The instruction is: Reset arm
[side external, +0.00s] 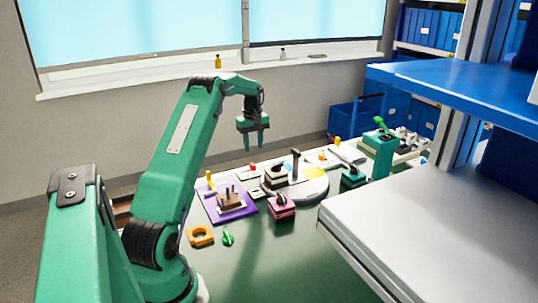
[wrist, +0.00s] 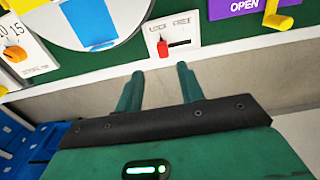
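My gripper (side external: 253,145) hangs in the air above the far side of the table, fingers pointing down. In the wrist view its two green fingers (wrist: 159,73) stand apart with nothing between them. It touches nothing that I can see. A pink box with a dark knob (side external: 282,206) stands in front of the platform. An orange knob (wrist: 14,54) on a dial marked 10 and 15 shows in the wrist view; I cannot tell which control is the rotary switch.
A slider panel with a red knob (wrist: 162,48) lies near the table edge. Beside it is a purple OPEN panel (wrist: 232,8) with a yellow lever (wrist: 278,19). A green post (side external: 378,155) stands at the right. The green table front (side external: 270,265) is mostly clear.

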